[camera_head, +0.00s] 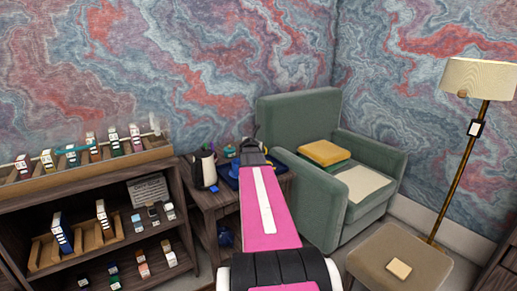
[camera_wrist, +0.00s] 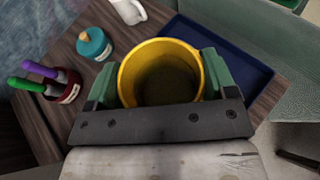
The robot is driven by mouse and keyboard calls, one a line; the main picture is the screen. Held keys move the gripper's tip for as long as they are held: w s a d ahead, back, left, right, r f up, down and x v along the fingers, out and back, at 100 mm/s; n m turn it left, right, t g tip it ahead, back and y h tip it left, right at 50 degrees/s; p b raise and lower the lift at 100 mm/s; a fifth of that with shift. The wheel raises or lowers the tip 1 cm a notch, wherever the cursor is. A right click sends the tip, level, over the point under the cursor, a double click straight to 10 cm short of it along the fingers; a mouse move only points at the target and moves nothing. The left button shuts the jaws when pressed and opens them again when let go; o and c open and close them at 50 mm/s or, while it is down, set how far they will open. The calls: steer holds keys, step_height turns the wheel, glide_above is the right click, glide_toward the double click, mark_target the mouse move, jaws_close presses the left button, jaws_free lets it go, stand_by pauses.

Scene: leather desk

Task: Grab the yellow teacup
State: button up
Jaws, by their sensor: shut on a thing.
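In the wrist view the yellow teacup (camera_wrist: 126,80) is seen from above, with its open round mouth showing a dark inside. My gripper (camera_wrist: 160,82) has one green finger on each side of the cup and is shut on it. The cup's lower part and near side are hidden behind the gripper's dark crossbar. In the head view my gripper (camera_head: 252,147) is over the small side table, and the yellow cup cannot be made out there. Whether the cup is touching the surface below cannot be told.
A blue tray (camera_wrist: 245,82) lies on the wooden table (camera_wrist: 75,32). A teal lidded jar (camera_wrist: 93,44), a red pot (camera_wrist: 64,88) with purple and green items, and a white object (camera_wrist: 128,10) stand nearby. A green armchair (camera_head: 330,215) is at the table's right, a shelf (camera_head: 85,185) at its left.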

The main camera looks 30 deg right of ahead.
steer(key=shift+s+a+r, duration=0.2)
steer(key=shift+a+r, duration=0.3)
steer(key=shift+a, duration=0.3)
steer(key=shift+s+a+r, duration=0.15)
steer(key=shift+a+r, duration=0.3)
steer(key=shift+a, duration=0.35)
steer(key=shift+s+a+r, duration=0.2)
steer(key=shift+a+r, duration=0.3)
steer(key=shift+a, duration=0.3)
